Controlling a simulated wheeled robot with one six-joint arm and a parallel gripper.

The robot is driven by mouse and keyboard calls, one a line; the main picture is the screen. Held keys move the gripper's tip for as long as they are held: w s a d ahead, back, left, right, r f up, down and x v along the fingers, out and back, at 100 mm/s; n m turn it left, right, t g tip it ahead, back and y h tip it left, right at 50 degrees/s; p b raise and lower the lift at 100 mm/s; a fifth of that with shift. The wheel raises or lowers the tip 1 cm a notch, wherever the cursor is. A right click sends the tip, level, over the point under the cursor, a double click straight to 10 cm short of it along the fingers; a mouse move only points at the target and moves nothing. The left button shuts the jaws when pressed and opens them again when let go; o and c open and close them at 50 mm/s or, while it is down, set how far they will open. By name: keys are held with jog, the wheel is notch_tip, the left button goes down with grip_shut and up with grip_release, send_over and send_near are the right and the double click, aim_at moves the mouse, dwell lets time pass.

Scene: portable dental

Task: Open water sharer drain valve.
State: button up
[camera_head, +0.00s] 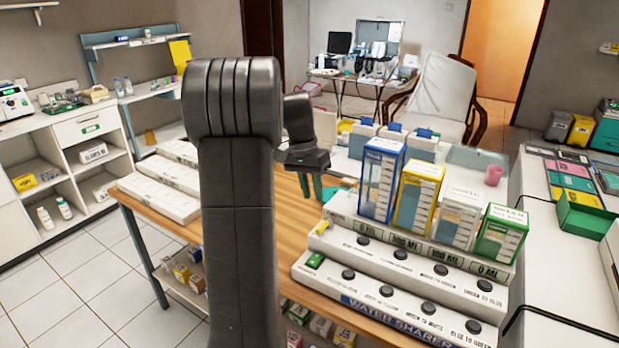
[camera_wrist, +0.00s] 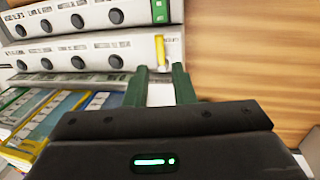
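The water sharer (camera_head: 390,300) is a white stepped unit on the wooden table, with rows of black knobs and printed labels. A small yellow lever (camera_head: 322,228) sits at the left end of its upper step; it also shows in the wrist view (camera_wrist: 160,50). A green switch (camera_head: 315,260) is on the lower step, seen too in the wrist view (camera_wrist: 158,11). No label naming the drain valve is readable. My gripper (camera_head: 311,190), with green fingers, is open and empty above the table left of the unit. In the wrist view its fingertips (camera_wrist: 160,72) are close to the yellow lever, which lies beyond the gap.
Blue (camera_head: 381,180), yellow (camera_head: 417,195), white (camera_head: 458,217) and green (camera_head: 500,232) graduated containers stand on the unit's top. White boxes (camera_head: 160,195) lie on the table's left side. Bare wood (camera_wrist: 250,60) is beside the unit.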

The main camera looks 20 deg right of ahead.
aim_at(322, 229)
jog(key=r, duration=0.3)
jog(key=shift+w+a+r, duration=0.25)
jog(key=shift+w+r, duration=0.05)
jog(key=shift+r, duration=0.1)
jog(key=shift+f, duration=0.1)
jog(key=f, duration=0.4)
jog(key=s+d+f, duration=0.1)
jog(key=f, duration=0.4)
jog(key=s+f, duration=0.1)
jog(key=f, duration=0.3)
jog(key=shift+s+d+f, duration=0.1)
jog(key=shift+d+f, duration=0.15)
jog(key=shift+d, duration=0.15)
jog(key=shift+f, duration=0.15)
jog(key=shift+s+d+n, duration=0.2)
jog(key=shift+s+n, duration=0.05)
jog(key=shift+n, duration=0.35)
dwell(0.8)
jog(key=shift+r, duration=0.2)
